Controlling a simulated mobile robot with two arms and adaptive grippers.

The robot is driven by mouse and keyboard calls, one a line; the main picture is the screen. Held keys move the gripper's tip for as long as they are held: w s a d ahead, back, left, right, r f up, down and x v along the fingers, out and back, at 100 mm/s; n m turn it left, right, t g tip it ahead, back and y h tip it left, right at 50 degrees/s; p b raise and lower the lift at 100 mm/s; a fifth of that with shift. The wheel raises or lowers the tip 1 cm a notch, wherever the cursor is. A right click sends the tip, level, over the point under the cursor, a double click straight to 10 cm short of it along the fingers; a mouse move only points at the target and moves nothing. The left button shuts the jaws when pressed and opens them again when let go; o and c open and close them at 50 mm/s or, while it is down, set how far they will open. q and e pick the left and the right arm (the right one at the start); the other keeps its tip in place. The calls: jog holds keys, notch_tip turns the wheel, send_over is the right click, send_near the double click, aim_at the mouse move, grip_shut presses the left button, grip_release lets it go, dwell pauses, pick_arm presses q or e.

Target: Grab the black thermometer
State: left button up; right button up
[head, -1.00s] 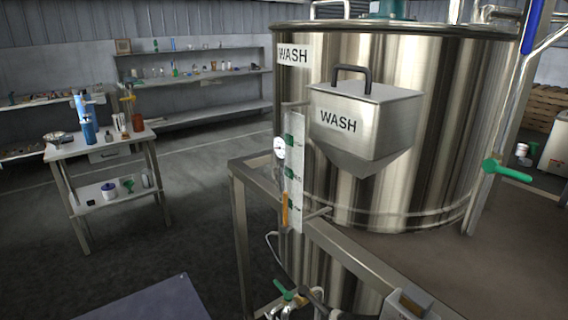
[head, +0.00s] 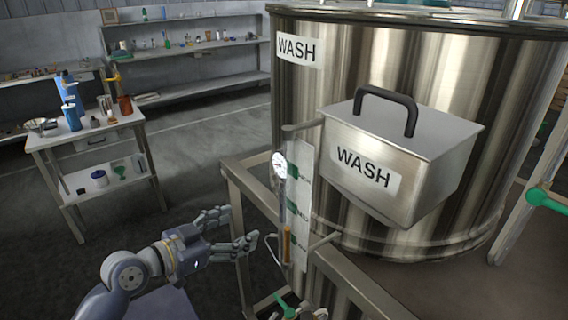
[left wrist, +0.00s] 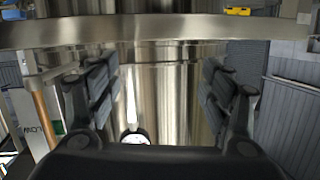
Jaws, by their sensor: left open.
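A small round dial gauge (head: 279,165) with a white face and a dark rim is at the left side of the steel tank marked WASH (head: 430,70); it is the only thermometer-like thing I make out. A dial-like white disc (left wrist: 135,137) also shows low in the left wrist view, between my fingers and partly hidden by the gripper body. My left gripper (head: 241,226) is open and empty, with its fingers spread, below and left of the dial and apart from it. My right gripper is not in view.
A steel frame (head: 243,185) and a pale strip with green marks (head: 300,200) stand close by the dial. A steel WASH box (head: 400,160) with a black handle juts from the tank. A work table (head: 75,137) with bottles is at the left.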

pick_arm(q)
notch_tip(320, 180, up, 14)
jog(key=s+d+m+h, duration=0.2)
jog(key=m+h, duration=0.1)
jog(key=m, duration=0.1)
jog(key=shift+h, duration=0.4)
jog(key=p+x, duration=0.2)
jog(key=x, duration=0.1)
jog(key=r+p+x, duration=0.1)
jog(key=p+x, duration=0.1)
jog(key=x, duration=0.1)
jog(key=s+p+x, duration=0.1)
jog(key=p+x, duration=0.1)
jog(key=x, duration=0.2)
jog(key=shift+w+d+r, duration=0.15)
jog(key=shift+d+r, duration=0.1)
jog(key=shift+d, duration=0.2)
jog(key=shift+w+d+f, duration=0.2)
jog(key=shift+w+d, duration=0.05)
jog(key=shift+d, duration=0.1)
jog(key=shift+a, duration=0.1)
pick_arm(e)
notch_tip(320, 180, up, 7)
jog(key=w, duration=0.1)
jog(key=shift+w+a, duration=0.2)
pick_arm(q)
jog(key=shift+c, duration=0.3)
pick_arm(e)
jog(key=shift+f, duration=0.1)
